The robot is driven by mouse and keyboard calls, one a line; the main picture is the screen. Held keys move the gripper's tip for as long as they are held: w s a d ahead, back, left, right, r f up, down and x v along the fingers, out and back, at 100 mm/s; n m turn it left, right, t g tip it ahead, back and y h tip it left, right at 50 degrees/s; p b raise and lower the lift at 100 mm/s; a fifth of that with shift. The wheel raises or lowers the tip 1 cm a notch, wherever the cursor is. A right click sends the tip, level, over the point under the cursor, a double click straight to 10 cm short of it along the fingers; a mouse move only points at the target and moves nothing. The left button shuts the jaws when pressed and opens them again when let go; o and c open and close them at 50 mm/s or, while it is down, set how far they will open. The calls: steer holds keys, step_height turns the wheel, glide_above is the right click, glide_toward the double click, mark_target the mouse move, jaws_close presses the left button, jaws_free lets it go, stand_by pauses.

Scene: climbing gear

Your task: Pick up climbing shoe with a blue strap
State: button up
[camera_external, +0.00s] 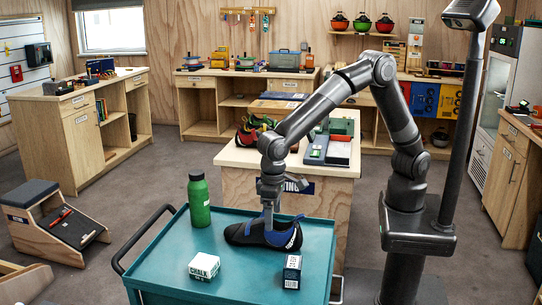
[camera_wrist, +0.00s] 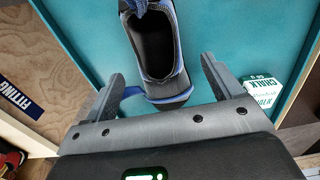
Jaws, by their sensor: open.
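A black climbing shoe (camera_external: 262,235) with a blue strap lies on the teal cart top (camera_external: 215,262). My gripper (camera_external: 268,222) points down at the shoe from above in the external view. In the wrist view, the shoe (camera_wrist: 158,50) shows its dark opening and blue edging. Its near end, with a blue loop, reaches between the two fingers of my gripper (camera_wrist: 163,82). The fingers are open, one on each side, with a gap between each finger and the shoe. I cannot tell exactly how high the fingertips are above the cart top.
A green bottle (camera_external: 199,200) stands on the cart behind and left of the shoe. A white chalk box (camera_external: 204,267) and a dark-and-white box (camera_external: 292,271) are in front. A wooden bench (camera_external: 238,157) with gear stands behind the cart.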

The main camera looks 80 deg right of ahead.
steer(key=f, duration=0.7)
steer(key=shift+w+d+f, duration=0.1)
steer(key=shift+w+f, duration=0.05)
steer(key=shift+w, duration=0.1)
steer(key=shift+c, duration=0.3)
steer(key=c, duration=1.1)
